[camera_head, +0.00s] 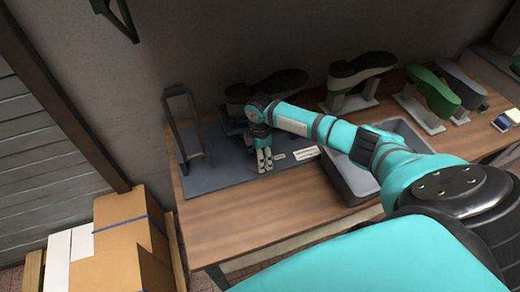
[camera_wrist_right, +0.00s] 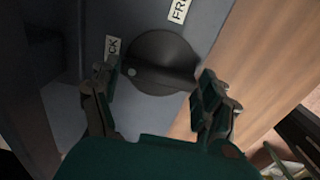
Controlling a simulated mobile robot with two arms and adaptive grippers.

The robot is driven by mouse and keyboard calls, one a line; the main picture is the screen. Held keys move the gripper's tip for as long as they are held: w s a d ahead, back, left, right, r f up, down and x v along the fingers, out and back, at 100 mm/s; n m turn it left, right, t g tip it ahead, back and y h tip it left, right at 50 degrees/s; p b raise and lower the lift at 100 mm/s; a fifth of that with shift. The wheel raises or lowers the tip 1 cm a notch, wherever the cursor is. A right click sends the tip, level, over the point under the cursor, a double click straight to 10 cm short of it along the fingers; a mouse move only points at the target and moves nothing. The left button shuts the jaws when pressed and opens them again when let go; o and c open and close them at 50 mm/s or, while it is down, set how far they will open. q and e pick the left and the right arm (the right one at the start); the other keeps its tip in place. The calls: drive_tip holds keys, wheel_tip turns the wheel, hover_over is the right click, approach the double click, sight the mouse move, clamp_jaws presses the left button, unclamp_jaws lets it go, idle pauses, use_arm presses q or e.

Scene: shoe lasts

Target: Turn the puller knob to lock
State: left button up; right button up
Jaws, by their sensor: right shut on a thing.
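The puller knob (camera_wrist_right: 158,60) is a dark round knob with a raised grip, on the grey plate of the puller. A pale dot sits on its left side, close to a label partly hidden and ending in "CK". Another label (camera_wrist_right: 179,10), starting "FR", is above right. My right gripper (camera_wrist_right: 158,80) is shut on the knob, one finger on each side. In the head view, my right gripper (camera_head: 264,160) points down at the puller base (camera_head: 225,180), hiding the knob. My left gripper is out of view.
A black upright frame (camera_head: 187,125) stands on the left of the base. A grey bin (camera_head: 352,185) is right of it, under my right arm. Shoe lasts (camera_head: 432,92) stand along the back. Cardboard boxes (camera_head: 125,235) are at the table's left. The front table strip is clear.

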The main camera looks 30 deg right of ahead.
drive_tip(key=shift+w+r, duration=0.1)
drive_tip(key=o, duration=1.1)
